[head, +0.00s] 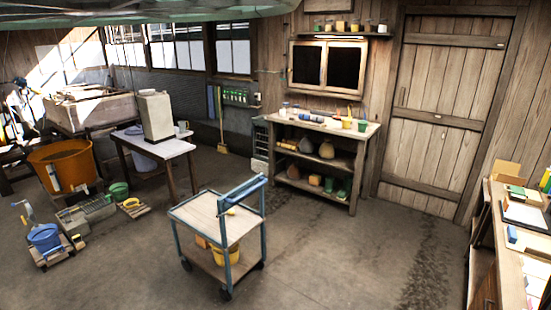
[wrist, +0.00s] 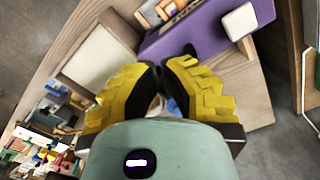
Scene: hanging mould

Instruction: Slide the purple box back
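A purple box (wrist: 208,32) lies on a wooden surface in the wrist view, at the top centre to right. A pale block (wrist: 239,22) with a brown edge shows at its right end. My gripper (wrist: 160,78) has yellow ridged fingers with black inner sides. The fingers come together just below the box's near side, with nothing seen held between them. Whether they touch the box I cannot tell. The purple box and my gripper do not show in the head view.
In the wrist view, small items stand beside the box at the upper left, and a pale panel (wrist: 100,58) lies left of my fingers. In the head view, a cluttered bench (head: 512,262) stands at the right edge. A blue cart (head: 195,215) stands on open floor.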

